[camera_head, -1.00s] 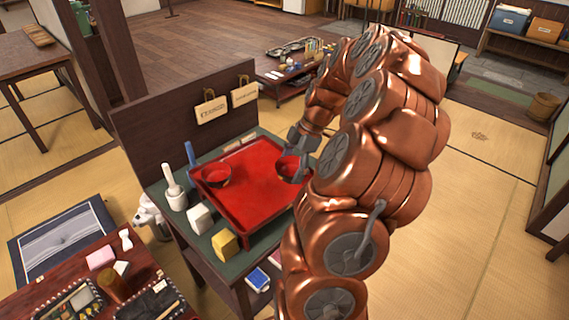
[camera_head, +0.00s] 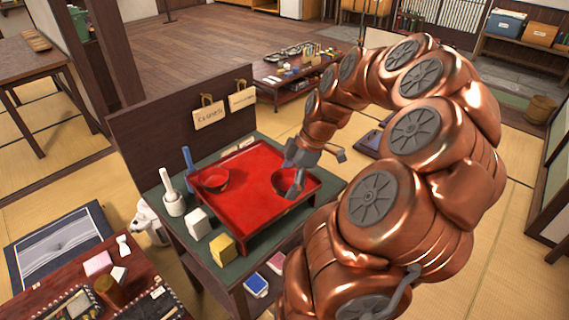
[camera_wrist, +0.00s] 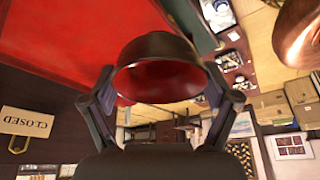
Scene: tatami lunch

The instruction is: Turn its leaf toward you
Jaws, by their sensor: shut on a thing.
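A round bowl (camera_head: 283,182), dark outside and red inside, is at the right part of the red tray (camera_head: 248,210). In the wrist view the bowl (camera_wrist: 160,50) fills the middle, its red inside facing me. My gripper (camera_head: 294,181) is shut on it, with one finger at each side of the rim in the wrist view (camera_wrist: 163,100). I cannot tell whether the bowl touches the tray. No leaf shows on the visible part of the bowl. A second similar bowl (camera_head: 214,180) sits at the tray's left.
The tray lies on a green-topped stand (camera_head: 205,252) with a dark back panel (camera_head: 150,135). A white block (camera_head: 198,222), a yellow block (camera_head: 223,248), a white mortar (camera_head: 174,203) and a blue upright object (camera_head: 189,160) stand left of the tray. A low table (camera_head: 290,75) is behind.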

